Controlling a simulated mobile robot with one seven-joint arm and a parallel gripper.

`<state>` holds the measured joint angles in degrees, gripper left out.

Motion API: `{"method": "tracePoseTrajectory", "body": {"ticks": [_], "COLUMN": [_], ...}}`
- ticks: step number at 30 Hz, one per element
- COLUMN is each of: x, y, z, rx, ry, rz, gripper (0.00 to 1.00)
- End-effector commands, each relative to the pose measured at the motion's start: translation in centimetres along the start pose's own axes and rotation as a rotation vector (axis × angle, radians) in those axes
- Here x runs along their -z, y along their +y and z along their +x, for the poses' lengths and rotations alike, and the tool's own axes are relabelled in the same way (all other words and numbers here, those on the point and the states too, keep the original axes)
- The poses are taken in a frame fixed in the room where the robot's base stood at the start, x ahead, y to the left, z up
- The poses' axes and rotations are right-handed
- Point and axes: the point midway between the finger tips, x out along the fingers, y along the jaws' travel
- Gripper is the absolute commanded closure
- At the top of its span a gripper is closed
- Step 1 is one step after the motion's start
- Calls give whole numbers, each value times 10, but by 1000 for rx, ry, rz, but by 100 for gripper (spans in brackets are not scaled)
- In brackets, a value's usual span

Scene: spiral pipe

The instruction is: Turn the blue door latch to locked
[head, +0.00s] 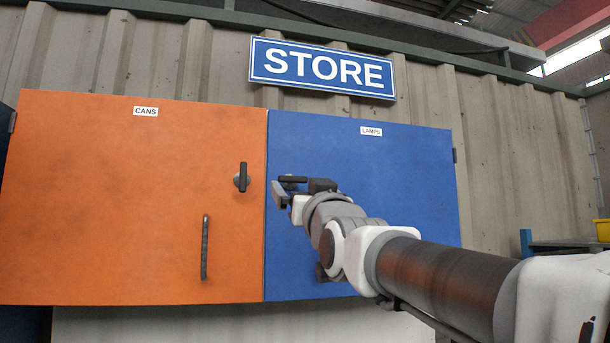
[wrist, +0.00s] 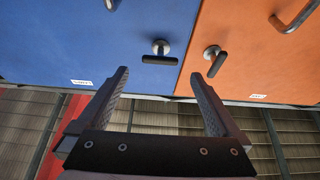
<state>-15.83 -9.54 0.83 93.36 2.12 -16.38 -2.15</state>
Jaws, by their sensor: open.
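The blue door (head: 410,190) is shut, labelled LAMPS, and it fills the upper left of the wrist view (wrist: 70,40). Its latch (wrist: 160,59) is a dark lever on a round metal base, close to the edge beside the orange door. The lever lies about level across the door; in the head view the latch (head: 292,179) is partly hidden by my gripper. My gripper (head: 298,191) is open and empty in front of the latch. In the wrist view my gripper's fingertips (wrist: 161,73) stand either side of the lever, seemingly short of it; contact cannot be told.
The orange door (head: 120,210), labelled CANS, adjoins on the left. It has its own upright dark latch (head: 241,177) close by and a bar handle (head: 205,247) below. A STORE sign (head: 322,68) hangs above on the corrugated wall.

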Motion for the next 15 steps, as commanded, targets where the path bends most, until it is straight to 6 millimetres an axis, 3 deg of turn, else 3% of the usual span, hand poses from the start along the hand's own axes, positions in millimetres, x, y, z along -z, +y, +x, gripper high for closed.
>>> {"method": "tracePoseTrajectory", "body": {"ticks": [6,15], "x": [1,0], "y": [0,0], "z": [39,62], "rx": [0,1], "ry": [-2,-2], "rz": [0,0], "gripper": [0,0]}}
